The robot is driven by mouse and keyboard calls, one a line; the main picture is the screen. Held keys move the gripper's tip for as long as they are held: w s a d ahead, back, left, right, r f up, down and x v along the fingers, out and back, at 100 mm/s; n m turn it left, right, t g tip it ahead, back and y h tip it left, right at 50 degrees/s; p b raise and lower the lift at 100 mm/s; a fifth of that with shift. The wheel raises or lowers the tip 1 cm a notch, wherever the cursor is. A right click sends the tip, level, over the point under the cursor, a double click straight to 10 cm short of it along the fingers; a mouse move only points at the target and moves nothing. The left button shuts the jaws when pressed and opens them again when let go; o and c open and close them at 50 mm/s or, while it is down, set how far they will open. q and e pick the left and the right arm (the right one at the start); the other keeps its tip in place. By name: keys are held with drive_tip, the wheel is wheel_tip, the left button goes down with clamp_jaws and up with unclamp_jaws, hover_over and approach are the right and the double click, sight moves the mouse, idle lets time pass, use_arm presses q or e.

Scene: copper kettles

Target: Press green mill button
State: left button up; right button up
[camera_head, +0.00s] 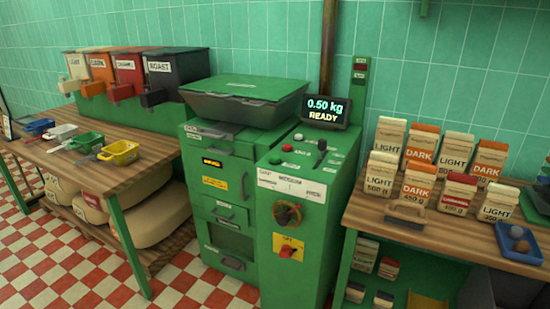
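The green mill (222,190) stands on the floor in the middle, with a dark hopper and green lid (245,88) on top. Its control cabinet (293,195) is on the right. The sloped top panel carries a red button (287,147), a pale knob (298,136) and a black knob (321,144). A green button is too small against the green panel for me to tell apart. The display (325,111) reads "0.50 kg READY". A red-and-yellow switch (288,252) is low on the cabinet front. Neither of my grippers is in view.
A wooden table (140,165) at left holds colored scoops and labelled bins (175,70). A right table (375,212) holds several LIGHT and DARK bags (386,172) and a blue tray (519,255). Checkered floor (70,270) is open in front at left.

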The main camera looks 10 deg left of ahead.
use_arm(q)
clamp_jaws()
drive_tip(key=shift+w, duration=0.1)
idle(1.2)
